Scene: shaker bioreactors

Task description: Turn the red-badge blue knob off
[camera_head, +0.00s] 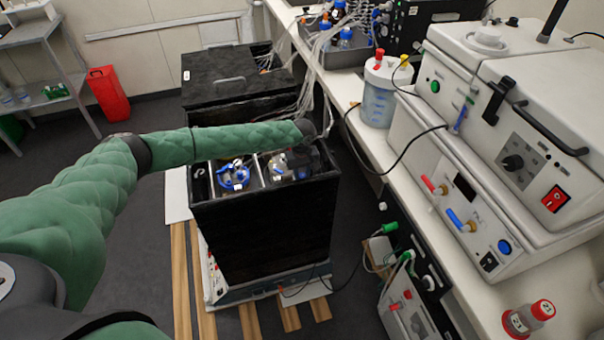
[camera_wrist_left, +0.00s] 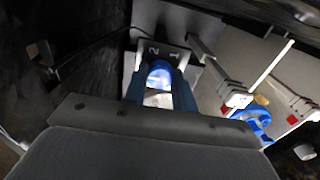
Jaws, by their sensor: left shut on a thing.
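My left arm reaches from the left in the head view. Its dark gripper (camera_head: 306,162) is down inside the open black box (camera_head: 265,225), at the right side. In the left wrist view my left gripper (camera_wrist_left: 160,90) is shut on a blue knob-like part (camera_wrist_left: 159,73) with a pale lower part between the fingers. The numbers 2 and 1 are marked on the grey panel just beyond it. I cannot make out a red badge on the held part. Red marks (camera_wrist_left: 226,109) show on grey bars to its right. My right gripper is not in view.
A blue-ringed vessel (camera_head: 233,177) stands in the box; a blue ring (camera_wrist_left: 254,118) shows in the wrist view. Dark box walls are close around the gripper. Tubes hang behind it. The bench at right holds a white machine (camera_head: 540,130) and a red-capped bottle (camera_head: 522,322).

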